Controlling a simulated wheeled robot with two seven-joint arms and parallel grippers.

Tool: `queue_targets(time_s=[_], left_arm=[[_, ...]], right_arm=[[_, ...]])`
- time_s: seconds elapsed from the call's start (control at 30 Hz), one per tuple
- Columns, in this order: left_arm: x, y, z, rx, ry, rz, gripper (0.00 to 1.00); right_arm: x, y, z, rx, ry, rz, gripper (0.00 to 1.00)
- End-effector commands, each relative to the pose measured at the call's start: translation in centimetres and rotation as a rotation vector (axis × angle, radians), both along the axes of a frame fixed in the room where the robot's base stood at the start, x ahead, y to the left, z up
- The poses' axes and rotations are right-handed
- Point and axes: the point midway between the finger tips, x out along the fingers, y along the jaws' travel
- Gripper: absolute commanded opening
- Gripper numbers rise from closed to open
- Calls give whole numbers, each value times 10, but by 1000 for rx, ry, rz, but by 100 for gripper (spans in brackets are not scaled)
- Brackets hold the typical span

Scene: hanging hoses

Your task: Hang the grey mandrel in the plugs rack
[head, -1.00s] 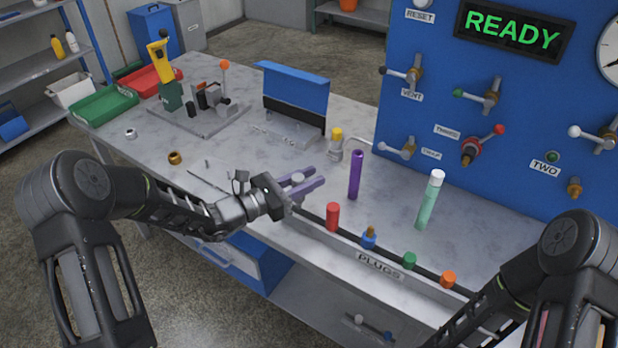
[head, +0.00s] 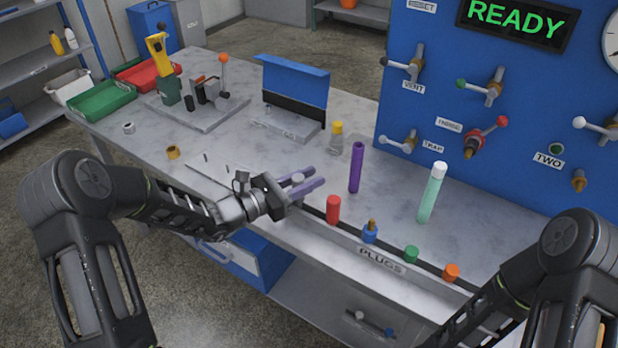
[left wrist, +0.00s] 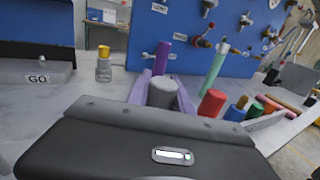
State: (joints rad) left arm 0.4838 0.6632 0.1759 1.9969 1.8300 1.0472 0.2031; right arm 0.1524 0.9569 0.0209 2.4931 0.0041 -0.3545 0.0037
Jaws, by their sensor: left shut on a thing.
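The grey mandrel (head: 298,179) is between the purple fingers of my left gripper (head: 304,187), which is shut on it. In the left wrist view its round grey top (left wrist: 162,92) stands upright between the two fingers. Its lower part is hidden. The plugs rack (head: 340,239), labelled PLUGS, runs along the table's front edge. My left gripper is at the rack's left end, left of the red plug (head: 333,209). I cannot tell whether the mandrel touches the rack. My right arm shows at the right, but its gripper is out of view.
Blue (head: 370,233), green (head: 411,254) and orange (head: 451,272) plugs stand farther right in the rack. A purple cylinder (head: 356,168) and a white-capped mint cylinder (head: 432,193) stand behind. A yellow-capped bottle (head: 337,138) and blue panel (head: 480,110) are farther back.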

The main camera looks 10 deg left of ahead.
Motion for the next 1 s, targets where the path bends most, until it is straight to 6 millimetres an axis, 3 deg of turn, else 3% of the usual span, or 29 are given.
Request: queue_targets(time_s=[0.57,0.6,0.9,1.0], left_arm=[[0,0,-15,0,-1,0,0],[0,0,-15,0,-1,0,27],[0,0,-14,1,-1,0,52],[0,0,-14,0,0,0,52]], right_arm=[[0,0,-13,0,0,0,52],[0,0,-13,0,0,0,52],[0,0,-12,0,0,0,52],[0,0,-12,0,0,0,52]])
